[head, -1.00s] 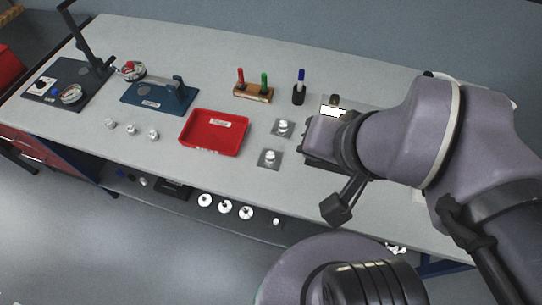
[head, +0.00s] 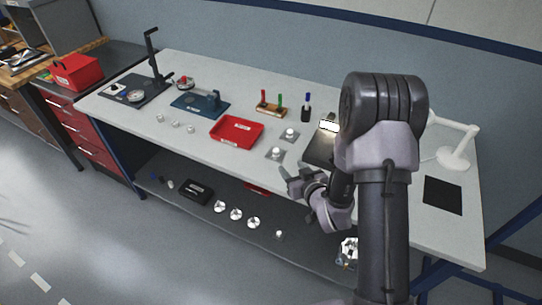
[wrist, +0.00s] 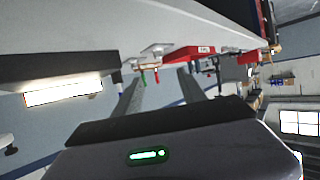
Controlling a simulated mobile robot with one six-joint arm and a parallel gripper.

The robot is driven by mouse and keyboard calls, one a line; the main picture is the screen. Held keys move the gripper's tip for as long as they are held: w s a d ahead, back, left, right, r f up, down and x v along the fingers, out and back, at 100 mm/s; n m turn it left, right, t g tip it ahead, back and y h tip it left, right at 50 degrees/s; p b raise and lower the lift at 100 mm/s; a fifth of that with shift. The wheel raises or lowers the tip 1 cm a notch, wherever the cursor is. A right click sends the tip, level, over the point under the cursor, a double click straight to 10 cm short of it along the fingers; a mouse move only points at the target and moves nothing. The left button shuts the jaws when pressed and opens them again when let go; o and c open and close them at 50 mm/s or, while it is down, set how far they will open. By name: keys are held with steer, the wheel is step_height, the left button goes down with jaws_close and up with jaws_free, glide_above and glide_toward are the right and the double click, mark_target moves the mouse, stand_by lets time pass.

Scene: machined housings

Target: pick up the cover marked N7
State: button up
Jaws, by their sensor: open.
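No N7 marking is readable, so I cannot tell which part is that cover. Several round, pale metal parts (head: 236,214) lie in a row on the lower shelf. Small light parts (head: 175,124) stand on the left of the tabletop. Two more sit on grey square plates, a front one (head: 276,153) and a rear one (head: 290,134). My gripper (head: 286,180) is open and empty at the table's front edge, near the front plate. Its two fingers (wrist: 160,90) also show apart in the wrist view, with nothing between them.
A red tray (head: 237,130) lies mid-table and also shows in the wrist view (wrist: 188,53). Behind stand a marker holder (head: 270,109) and a blue fixture (head: 199,103). A white lamp (head: 455,155) and black mat (head: 443,195) are at right. A black box (head: 195,191) sits on the shelf.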

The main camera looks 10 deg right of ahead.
mark_target(277, 151)
steer(key=b+x, duration=0.3)
steer(key=x, duration=1.2)
steer(key=shift+d+f, duration=0.15)
jaws_close()
